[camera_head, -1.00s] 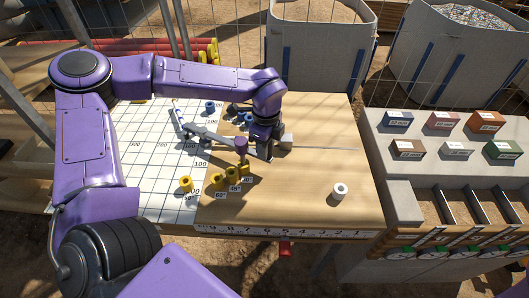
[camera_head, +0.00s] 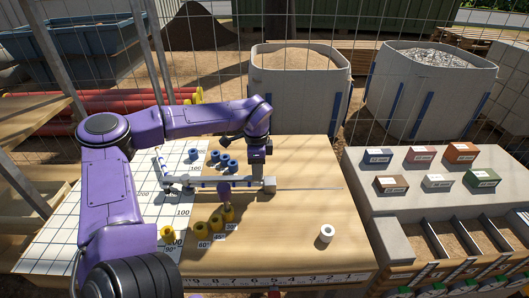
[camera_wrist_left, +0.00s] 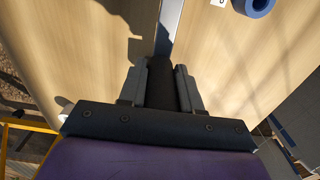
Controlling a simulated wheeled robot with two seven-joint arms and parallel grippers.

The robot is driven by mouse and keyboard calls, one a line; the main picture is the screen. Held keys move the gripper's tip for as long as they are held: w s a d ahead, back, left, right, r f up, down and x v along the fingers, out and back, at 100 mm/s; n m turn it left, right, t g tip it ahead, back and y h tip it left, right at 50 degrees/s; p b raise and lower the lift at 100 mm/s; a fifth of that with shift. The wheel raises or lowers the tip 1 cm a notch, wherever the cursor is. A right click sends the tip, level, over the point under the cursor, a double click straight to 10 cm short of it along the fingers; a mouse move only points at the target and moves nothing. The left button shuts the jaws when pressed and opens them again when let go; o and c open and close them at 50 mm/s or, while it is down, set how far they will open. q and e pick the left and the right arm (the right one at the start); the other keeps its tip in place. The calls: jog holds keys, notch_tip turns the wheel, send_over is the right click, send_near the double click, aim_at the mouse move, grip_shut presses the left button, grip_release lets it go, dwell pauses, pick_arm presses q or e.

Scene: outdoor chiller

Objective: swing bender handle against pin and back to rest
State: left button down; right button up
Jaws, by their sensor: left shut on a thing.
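The bender handle (camera_head: 207,181) is a grey bar running roughly level across the bench from the pivot end at the left. A purple-topped post (camera_head: 223,189) stands just in front of the bar. Yellow pins (camera_head: 216,222) with angle labels stand nearer me, apart from the bar. My right gripper is not in view.
Several blue rings (camera_head: 225,160) stand behind the bar. A white grid board (camera_head: 120,212) covers the left. Coloured boxes (camera_head: 460,152) stand on a side bench at right.

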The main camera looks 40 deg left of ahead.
pick_arm(q)
jog(key=c, duration=0.8)
grip_release()
jog(key=shift+s+a, duration=0.1)
jog(key=shift+r, duration=0.15)
notch_tip(320, 180, up, 10)
jog(key=shift+r+b, duration=0.15)
jog(key=shift+b, duration=0.5)
